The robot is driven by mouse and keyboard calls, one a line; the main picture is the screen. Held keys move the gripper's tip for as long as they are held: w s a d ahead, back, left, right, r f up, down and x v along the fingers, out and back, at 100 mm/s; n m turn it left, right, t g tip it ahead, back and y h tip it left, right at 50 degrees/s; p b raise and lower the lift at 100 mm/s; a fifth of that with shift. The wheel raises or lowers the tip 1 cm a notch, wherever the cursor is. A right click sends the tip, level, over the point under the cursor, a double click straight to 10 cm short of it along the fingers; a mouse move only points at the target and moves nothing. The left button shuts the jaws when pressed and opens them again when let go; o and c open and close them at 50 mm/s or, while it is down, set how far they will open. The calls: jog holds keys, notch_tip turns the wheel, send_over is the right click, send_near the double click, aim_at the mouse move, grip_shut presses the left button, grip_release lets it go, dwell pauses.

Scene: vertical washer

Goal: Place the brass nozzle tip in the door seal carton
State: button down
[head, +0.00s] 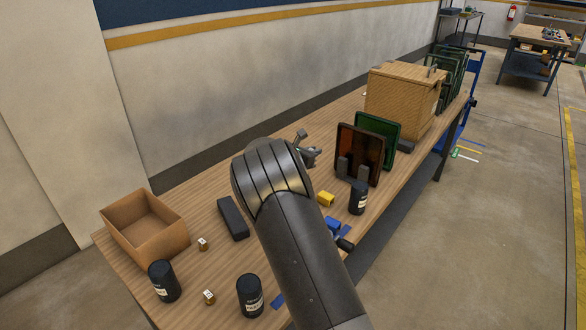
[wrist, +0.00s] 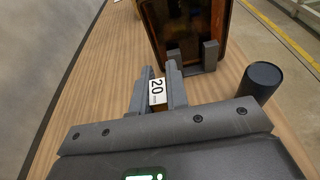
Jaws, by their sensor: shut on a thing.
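My gripper (wrist: 157,82) is shut on a small piece with a white label reading "20" (wrist: 157,91). A little brown or brass colour shows under the label. Its shape is mostly hidden between the fingers, so I cannot tell for sure that it is the brass nozzle tip. In the head view my arm hides most of the gripper and the held piece. An open cardboard carton (head: 170,240), which looks empty, stands at the left end of the table, well apart from my gripper. No writing on it is readable.
Small labelled brass pieces (head: 203,244) and black canisters (head: 250,296) stand near the carton. A black block (head: 233,219) lies between carton and arm. An amber panel (head: 360,154) in a stand, a green panel and a wooden crate (head: 400,103) fill the far half.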

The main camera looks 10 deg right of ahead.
jog(key=w+a+f, duration=0.2)
jog(key=a+f, duration=0.3)
jog(key=f, duration=0.2)
jog(key=shift+w+f, duration=0.25)
jog(key=shift+w, duration=0.1)
jog(key=shift+a+f, duration=0.1)
jog(key=shift+f, duration=0.15)
jog(key=shift+f, duration=0.35)
jog(key=c, duration=1.4)
grip_release()
jog(key=shift+r, duration=0.1)
